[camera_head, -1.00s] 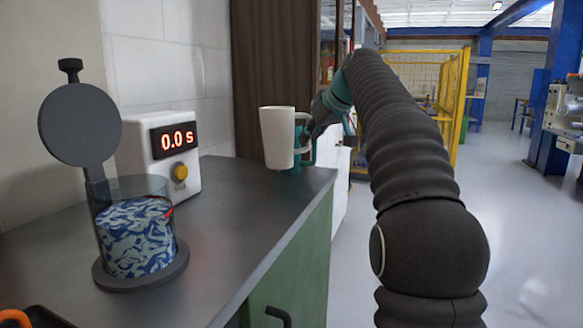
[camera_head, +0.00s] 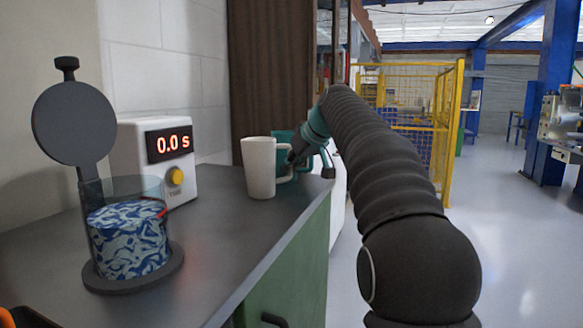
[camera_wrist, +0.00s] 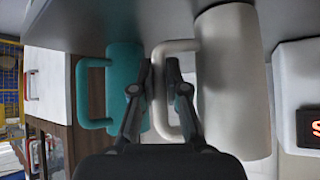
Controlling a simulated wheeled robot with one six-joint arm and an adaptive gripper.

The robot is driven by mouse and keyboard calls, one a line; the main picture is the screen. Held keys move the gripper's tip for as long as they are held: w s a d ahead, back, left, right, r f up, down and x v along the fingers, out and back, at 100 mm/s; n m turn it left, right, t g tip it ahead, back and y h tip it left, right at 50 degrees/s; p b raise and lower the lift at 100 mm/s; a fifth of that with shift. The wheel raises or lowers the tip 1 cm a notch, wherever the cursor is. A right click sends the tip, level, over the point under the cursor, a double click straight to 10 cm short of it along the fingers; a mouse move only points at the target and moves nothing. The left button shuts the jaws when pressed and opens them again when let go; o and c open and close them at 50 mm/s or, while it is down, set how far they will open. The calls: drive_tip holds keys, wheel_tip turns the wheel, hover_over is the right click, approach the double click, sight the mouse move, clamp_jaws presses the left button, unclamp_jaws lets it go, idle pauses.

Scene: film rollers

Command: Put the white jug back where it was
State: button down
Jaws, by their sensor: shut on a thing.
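The white jug (camera_head: 259,168) stands upright at the right part of the dark counter, its base on or just above the top; I cannot tell which. My gripper (camera_head: 290,159) is to the right of it and shut on its handle. In the wrist view the white jug (camera_wrist: 232,85) is at the right with its handle toward my gripper (camera_wrist: 163,68). A teal jug (camera_wrist: 124,85) is close to my fingers on the other side. In the head view the teal jug (camera_head: 281,143) is partly hidden behind the white jug and my gripper.
A white timer box (camera_head: 155,138) reading 0.0 s stands left of the jug. A clear cylinder with blue patterned contents (camera_head: 128,240) and a raised dark lid (camera_head: 75,123) is at the front left. The counter (camera_head: 215,225) between them is clear; its right edge is close to the jugs.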

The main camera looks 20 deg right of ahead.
drive_tip(key=shift+f, duration=0.15)
drive_tip(key=c, duration=1.2)
unclamp_jaws()
drive_tip(key=shift+r, duration=0.25)
drive_tip(key=p+v, duration=0.2)
drive_tip(key=v, duration=1)
drive_tip(key=shift+f, duration=0.1)
